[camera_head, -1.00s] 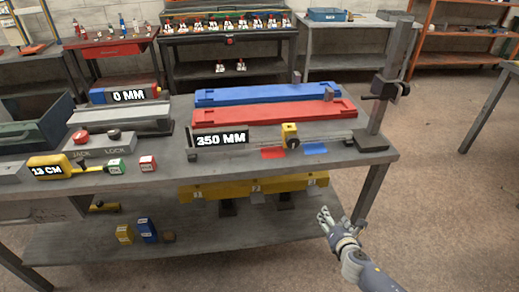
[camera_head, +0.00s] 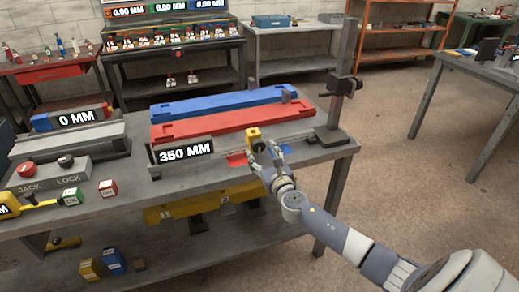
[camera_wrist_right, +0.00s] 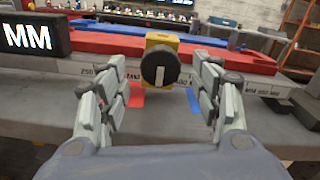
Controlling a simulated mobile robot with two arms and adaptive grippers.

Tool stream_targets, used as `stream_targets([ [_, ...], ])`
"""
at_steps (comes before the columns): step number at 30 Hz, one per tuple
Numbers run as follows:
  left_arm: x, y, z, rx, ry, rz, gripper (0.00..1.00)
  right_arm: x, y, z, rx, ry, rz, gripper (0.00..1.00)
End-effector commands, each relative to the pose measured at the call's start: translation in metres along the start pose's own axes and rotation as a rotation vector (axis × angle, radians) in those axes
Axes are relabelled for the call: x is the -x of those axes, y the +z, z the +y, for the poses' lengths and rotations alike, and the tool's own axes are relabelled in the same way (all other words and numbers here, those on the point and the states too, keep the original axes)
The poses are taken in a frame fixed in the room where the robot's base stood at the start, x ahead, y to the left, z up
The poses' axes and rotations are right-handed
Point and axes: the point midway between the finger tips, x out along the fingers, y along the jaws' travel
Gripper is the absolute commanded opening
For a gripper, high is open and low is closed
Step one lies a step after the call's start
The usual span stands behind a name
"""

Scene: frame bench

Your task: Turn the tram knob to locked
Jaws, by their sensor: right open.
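My right gripper (camera_head: 264,154) is open in front of the knob. In the head view the fingers partly hide the knob. My left gripper is not in view.
A 350 MM display (camera_head: 185,152) stands left of the tram. A red mark (camera_wrist_right: 137,96) and a blue mark (camera_wrist_right: 194,102) lie below the rail. Red (camera_head: 232,122) and blue (camera_head: 215,102) frame bars lie behind. A dark post (camera_head: 340,75) rises at the right.

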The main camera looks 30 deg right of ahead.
Motion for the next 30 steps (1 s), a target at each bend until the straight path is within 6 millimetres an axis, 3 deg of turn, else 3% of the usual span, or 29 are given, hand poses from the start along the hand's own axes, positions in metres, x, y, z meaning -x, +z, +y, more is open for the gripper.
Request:
stream_targets([
  [7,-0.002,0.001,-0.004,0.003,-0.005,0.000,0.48,-0.025,-0.001,0.000,-0.002,-0.002,0.000,0.59],
  [18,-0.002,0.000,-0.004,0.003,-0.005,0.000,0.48,-0.030,0.000,0.000,-0.001,0.000,0.001,0.59],
  [20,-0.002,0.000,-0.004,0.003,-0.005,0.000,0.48,-0.030,0.000,0.000,-0.001,0.000,0.001,0.50],
  [24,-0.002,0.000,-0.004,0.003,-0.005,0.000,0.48,-0.030,0.000,0.000,-0.001,0.000,0.000,0.18],
  [30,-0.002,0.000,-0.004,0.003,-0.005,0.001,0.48,-0.030,0.000,0.000,-0.003,0.000,0.001,0.15],
])
